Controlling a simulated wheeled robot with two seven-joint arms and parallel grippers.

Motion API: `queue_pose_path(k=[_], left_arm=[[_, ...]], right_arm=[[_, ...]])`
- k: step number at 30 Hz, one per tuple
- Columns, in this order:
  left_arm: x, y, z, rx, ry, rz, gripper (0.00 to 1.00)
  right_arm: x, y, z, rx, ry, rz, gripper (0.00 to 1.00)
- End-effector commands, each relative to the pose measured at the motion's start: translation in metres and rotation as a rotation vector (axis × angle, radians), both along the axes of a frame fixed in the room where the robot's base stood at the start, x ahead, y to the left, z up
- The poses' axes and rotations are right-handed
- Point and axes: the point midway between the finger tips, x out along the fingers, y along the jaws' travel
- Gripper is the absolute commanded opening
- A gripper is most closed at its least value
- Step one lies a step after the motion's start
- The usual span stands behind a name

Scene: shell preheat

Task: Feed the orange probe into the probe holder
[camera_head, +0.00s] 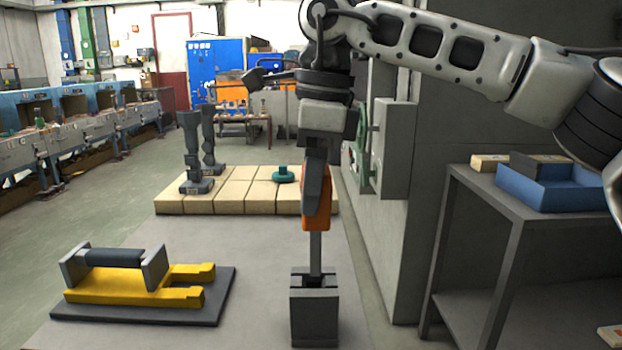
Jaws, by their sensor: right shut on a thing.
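The orange probe (316,218) has an orange handle and a grey rod pointing down. My right gripper (317,190) is shut on its handle and holds it upright. The probe holder (315,312) is a dark grey block with a slot in its top, at the front middle of the table. The rod's lower end meets the slot at the block's top in this view. I cannot tell how deep it sits, as the block's front wall hides the tip. My left gripper is not in view.
A yellow fork-shaped tool with a dark handle (135,280) lies on a dark plate at the left. Behind are a pale slab (228,207), grey stands (195,150) and a green knob (283,174). A shelf with a blue tray (548,193) stands right.

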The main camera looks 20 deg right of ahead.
Motion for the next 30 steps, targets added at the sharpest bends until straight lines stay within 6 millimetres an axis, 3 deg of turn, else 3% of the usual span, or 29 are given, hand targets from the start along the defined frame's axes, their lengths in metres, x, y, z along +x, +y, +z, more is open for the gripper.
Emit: queue_pose_path(k=[30], left_arm=[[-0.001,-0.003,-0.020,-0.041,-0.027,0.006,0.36]], right_arm=[[0.000,0.000,-0.063,0.000,0.000,0.001,0.30]])
